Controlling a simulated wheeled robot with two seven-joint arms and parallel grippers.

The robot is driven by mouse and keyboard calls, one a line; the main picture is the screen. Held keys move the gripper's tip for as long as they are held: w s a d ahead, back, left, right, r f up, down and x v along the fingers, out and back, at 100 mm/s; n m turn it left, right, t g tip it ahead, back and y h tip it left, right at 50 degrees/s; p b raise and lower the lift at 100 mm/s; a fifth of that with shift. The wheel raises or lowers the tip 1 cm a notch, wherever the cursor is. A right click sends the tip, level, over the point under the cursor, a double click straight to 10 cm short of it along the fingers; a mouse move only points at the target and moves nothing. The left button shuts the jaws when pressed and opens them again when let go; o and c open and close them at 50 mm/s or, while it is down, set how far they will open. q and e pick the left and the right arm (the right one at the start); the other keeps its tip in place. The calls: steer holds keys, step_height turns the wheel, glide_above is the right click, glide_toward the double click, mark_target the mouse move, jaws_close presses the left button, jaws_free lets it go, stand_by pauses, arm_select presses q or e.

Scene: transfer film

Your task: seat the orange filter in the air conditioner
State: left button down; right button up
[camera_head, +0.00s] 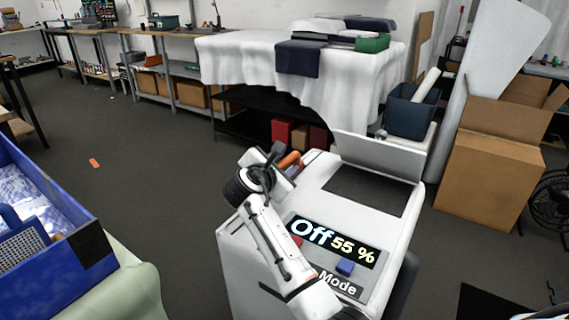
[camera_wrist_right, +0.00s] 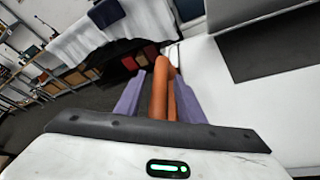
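The white air conditioner (camera_head: 388,228) stands in front of me, with its lid (camera_head: 378,156) raised and a dark panel or opening (camera_head: 365,189) in its top. Its display (camera_head: 333,240) reads "Off 55 %". The orange filter (camera_head: 291,160) is at the far left edge of the machine, mostly hidden by my right gripper (camera_head: 280,162). In the right wrist view, the filter (camera_wrist_right: 159,90) lies between the purple fingers of my right gripper (camera_wrist_right: 160,100), which look closed on it. The filter's far end is hard to make out. My left gripper is not in view.
A red button (camera_head: 297,241) and a blue button (camera_head: 345,267) sit on the machine's top. A blue crate (camera_head: 88,222) stands at the left. A cardboard box (camera_head: 490,172) stands at the right. A cloth-covered table (camera_head: 245,60) is behind. The floor at left centre is mostly clear.

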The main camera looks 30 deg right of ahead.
steer(key=shift+r, duration=0.15)
steer(key=p+v, duration=0.1)
steer(key=v, duration=0.9)
steer(key=shift+s+a+r, duration=0.1)
steer(key=shift+s+a, duration=0.05)
steer(key=shift+a, duration=0.15)
steer(key=shift+s+a+r+p, duration=0.2)
steer(key=shift+s+a+p, duration=0.1)
steer(key=shift+s+a, duration=0.15)
